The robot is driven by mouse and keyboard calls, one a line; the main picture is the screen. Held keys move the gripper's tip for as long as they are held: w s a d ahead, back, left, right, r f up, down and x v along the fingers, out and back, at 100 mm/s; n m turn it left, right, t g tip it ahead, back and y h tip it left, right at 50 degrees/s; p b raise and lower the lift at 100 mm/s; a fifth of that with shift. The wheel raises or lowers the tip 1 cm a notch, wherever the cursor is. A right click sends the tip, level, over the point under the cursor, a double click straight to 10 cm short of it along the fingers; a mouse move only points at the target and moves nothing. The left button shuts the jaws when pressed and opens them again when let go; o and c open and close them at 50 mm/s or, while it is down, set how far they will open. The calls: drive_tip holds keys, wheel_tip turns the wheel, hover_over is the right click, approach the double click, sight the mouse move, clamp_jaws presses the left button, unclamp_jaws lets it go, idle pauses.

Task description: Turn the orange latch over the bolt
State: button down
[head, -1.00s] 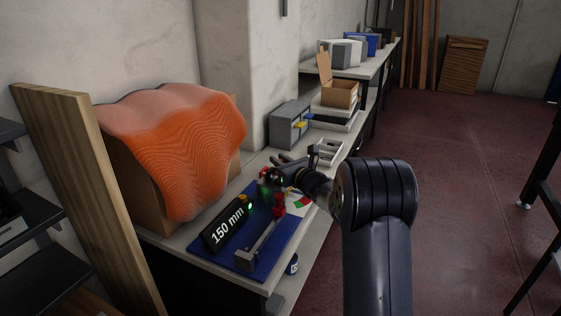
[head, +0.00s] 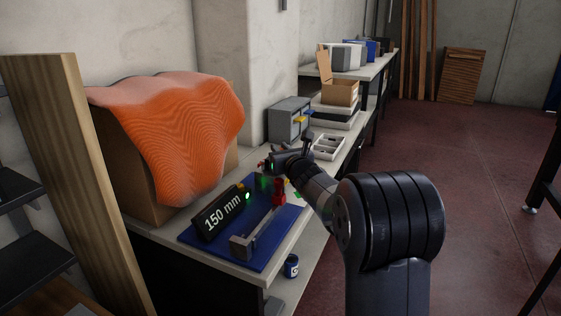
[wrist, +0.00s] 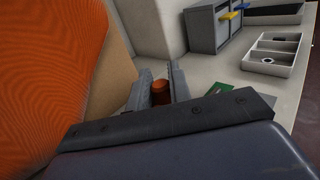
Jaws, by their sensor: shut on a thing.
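My gripper (head: 266,165) is over the far end of the blue mat on the bench, beyond the red clamp. In the wrist view my gripper's two grey fingers (wrist: 160,86) stand on either side of an orange-brown rounded piece, which I take for the orange latch (wrist: 160,94). The gripper is shut on it. Only a small part of the latch shows; the rest is hidden by the fingers and wrist. I cannot make out the bolt in either view.
A black box marked 150 mm (head: 222,213) and a grey bar (head: 257,234) with a red clamp (head: 279,190) lie on the blue mat (head: 206,251). An orange cloth (head: 185,120) drapes a carton at left. A grey cabinet (head: 286,121) and white tray (head: 328,147) stand beyond.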

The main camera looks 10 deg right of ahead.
drive_tip(key=shift+s+m+h+b, duration=0.15)
drive_tip(key=shift+m+h+b, duration=0.45)
drive_tip(key=shift+b, duration=1.85)
drive_tip(key=shift+r, duration=0.15)
drive_tip(key=c, duration=1.3)
unclamp_jaws()
drive_tip(key=shift+d, duration=0.1)
drive_tip(key=shift+c, duration=0.2)
drive_tip(key=s, duration=1)
drive_tip(key=shift+s+d, duration=0.4)
drive_tip(key=shift+d, duration=0.05)
